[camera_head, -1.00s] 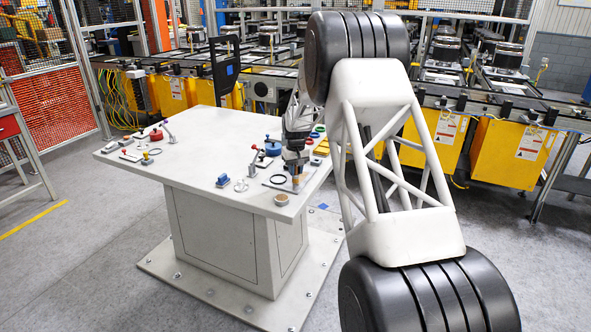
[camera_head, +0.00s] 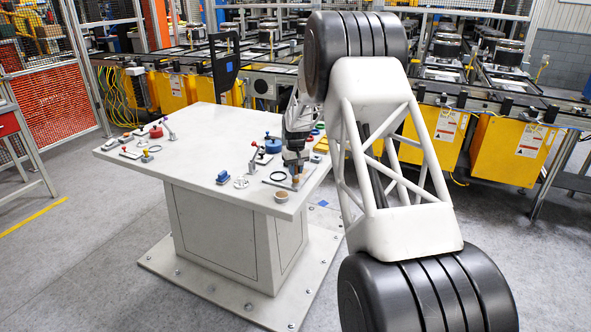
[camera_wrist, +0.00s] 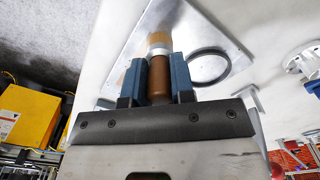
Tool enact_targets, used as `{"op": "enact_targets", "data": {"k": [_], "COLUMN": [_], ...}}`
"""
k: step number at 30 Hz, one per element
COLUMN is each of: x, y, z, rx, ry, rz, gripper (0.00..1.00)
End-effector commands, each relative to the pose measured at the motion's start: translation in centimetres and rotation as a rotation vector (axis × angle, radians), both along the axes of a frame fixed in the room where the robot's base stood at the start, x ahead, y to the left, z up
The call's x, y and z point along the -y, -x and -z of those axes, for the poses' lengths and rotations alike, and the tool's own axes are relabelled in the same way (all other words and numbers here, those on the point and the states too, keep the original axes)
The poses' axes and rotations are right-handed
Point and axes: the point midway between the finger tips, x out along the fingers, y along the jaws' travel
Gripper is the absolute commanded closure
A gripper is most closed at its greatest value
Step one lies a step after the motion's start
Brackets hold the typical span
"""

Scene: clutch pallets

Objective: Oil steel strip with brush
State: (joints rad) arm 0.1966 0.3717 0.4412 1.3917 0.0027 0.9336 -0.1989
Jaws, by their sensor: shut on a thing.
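My gripper (camera_head: 296,165) is low over the near right corner of the white table. In the wrist view its blue fingers (camera_wrist: 160,72) are shut on the brown handle of a brush (camera_wrist: 159,80). The brush has a pale metal ferrule and tan bristles (camera_wrist: 160,22) and points away from the fingers. A grey metal sheet, apparently the steel strip (camera_wrist: 205,38), lies beneath the bristles; in the head view the strip (camera_head: 277,185) is a thin line. I cannot tell whether the bristles touch it. A small tan-topped round pot (camera_head: 281,196) stands near the table's front edge.
A blue round pot (camera_head: 273,145) is behind. The table's middle (camera_head: 205,145) is clear.

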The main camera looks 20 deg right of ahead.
Motion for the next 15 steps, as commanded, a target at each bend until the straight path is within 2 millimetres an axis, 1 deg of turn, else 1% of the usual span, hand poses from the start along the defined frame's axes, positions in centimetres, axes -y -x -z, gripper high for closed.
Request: {"op": "enact_targets", "data": {"k": [7,15], "x": [0.43,0.48], "y": [-0.44,-0.49], "z": [-0.16,-0.21], "rx": [0.0,0.0], "ry": [0.0,0.0], "rz": [0.0,0.0], "gripper": [1.0,1.0]}}
